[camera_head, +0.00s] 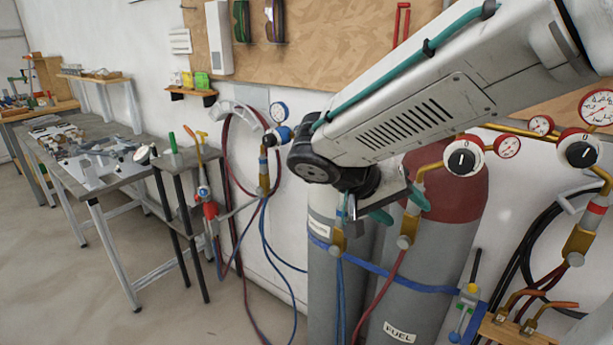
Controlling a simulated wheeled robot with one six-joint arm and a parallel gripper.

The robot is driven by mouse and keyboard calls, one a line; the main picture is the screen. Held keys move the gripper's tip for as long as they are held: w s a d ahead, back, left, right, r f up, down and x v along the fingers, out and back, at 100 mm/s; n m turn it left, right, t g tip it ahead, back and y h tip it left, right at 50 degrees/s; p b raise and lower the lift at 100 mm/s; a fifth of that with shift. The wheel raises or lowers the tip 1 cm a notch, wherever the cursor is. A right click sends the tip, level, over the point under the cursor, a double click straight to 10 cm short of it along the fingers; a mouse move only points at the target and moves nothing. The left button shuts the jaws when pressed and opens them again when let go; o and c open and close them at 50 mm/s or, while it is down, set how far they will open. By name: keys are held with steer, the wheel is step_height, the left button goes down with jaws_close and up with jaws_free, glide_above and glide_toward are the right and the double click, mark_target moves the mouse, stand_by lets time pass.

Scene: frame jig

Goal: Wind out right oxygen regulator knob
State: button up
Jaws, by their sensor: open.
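My gripper (398,206) is open, its teal fingers spread in front of the gas cylinders. No oxygen label is readable. A blue-rimmed regulator gauge (278,112) shows left of my arm, with a dark knob beside it. Two black knobs with white rings, the middle knob (464,158) and the far-right knob (579,152), sit beside red-rimmed gauges. My arm covers the space above the left grey cylinder (322,285), so any blue regulator knob there is hidden. I cannot tell whether the fingers touch anything.
A red-topped cylinder (450,190) labelled FUEL stands right of the left cylinder, with a blue strap (395,277) across both. Red and blue hoses hang around them. A small wooden torch rack (510,330) is at lower right. A metal workbench (75,175) stands left; the floor before it is clear.

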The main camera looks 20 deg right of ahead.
steer(key=w+a+m+t+h, duration=0.1)
steer(key=w+a+t+h, duration=0.25)
steer(key=w, duration=0.55)
steer(key=m+t+h, duration=0.1)
steer(key=t, duration=0.6)
glide_toward(308, 176)
steer(key=x, duration=1.1)
steer(key=c, duration=1)
